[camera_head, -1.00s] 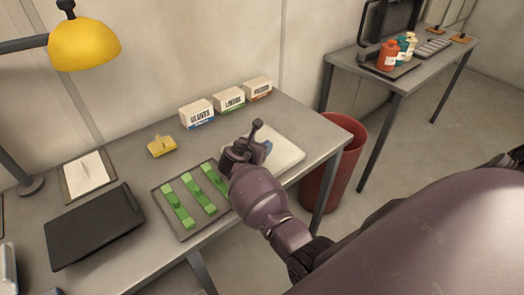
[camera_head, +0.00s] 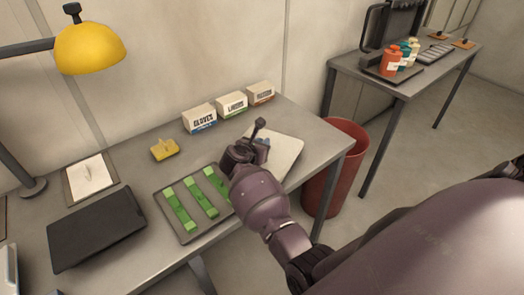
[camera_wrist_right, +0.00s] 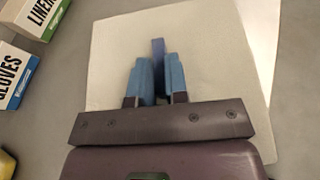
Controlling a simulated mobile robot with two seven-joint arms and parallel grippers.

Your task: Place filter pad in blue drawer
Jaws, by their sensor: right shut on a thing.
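The filter pad appears to be the cream square (camera_head: 287,160) at the right end of the near table, partly hidden behind my right gripper. In the right wrist view the square pad (camera_wrist_right: 112,65) fills the middle, under the fingers. My right gripper (camera_head: 262,144) is over the pad. Its two blue fingers (camera_wrist_right: 159,65) are shut on an upright blue-grey tab (camera_wrist_right: 158,50) at the pad's middle. A gap between pad and table cannot be judged clearly. I see no blue drawer. My left gripper is not in view.
A tray (camera_head: 182,231) with several green pieces stands left of my right gripper. Boxes marked gloves (camera_head: 199,119), liners (camera_head: 231,104) and a third (camera_head: 261,92) line the back. A yellow block (camera_head: 165,150) lies left. A red bin (camera_head: 335,170) stands beside the table's right end.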

